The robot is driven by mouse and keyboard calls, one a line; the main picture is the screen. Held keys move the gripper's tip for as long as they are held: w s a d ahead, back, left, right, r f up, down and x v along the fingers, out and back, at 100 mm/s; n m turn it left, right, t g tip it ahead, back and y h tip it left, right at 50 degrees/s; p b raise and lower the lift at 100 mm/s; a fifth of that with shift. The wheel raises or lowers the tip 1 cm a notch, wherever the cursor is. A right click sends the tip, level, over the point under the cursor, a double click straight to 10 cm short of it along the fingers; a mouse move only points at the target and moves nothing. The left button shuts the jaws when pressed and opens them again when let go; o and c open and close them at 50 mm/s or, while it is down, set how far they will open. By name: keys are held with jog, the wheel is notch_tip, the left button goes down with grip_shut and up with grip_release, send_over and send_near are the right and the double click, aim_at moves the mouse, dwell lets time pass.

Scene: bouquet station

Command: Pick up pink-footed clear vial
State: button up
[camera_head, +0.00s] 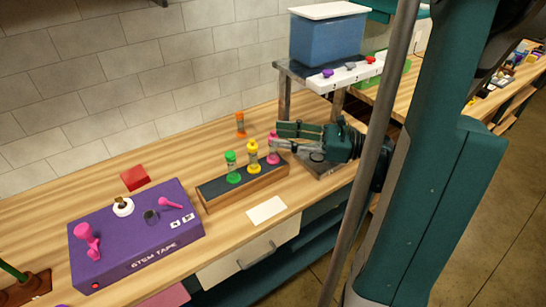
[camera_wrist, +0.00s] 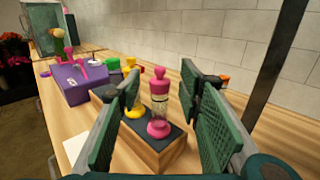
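The pink-footed clear vial (camera_wrist: 159,100) stands upright at the near end of the rack, with a pink cap and a pink base. In the head view the vial (camera_head: 273,150) is at the right end of the rack, partly beside my gripper. My gripper (camera_wrist: 160,105) is open, with green padded fingers on either side of the vial and visible gaps. In the head view my gripper (camera_head: 284,140) reaches in from the right. The wooden rack (camera_wrist: 165,143) with a dark top also holds a yellow vial (camera_head: 253,156) and a green vial (camera_head: 232,167).
A purple stem tape box (camera_head: 140,250) sits left of the rack. A red block (camera_head: 134,178) and an orange item (camera_head: 240,124) are behind. A white card (camera_head: 267,210) lies in front. A raised shelf with a blue bin (camera_head: 327,40) stands at the right.

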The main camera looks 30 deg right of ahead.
aim_at(275, 136)
jog(key=shift+b+x, duration=0.3)
jog(key=shift+x, duration=1.35)
grip_shut()
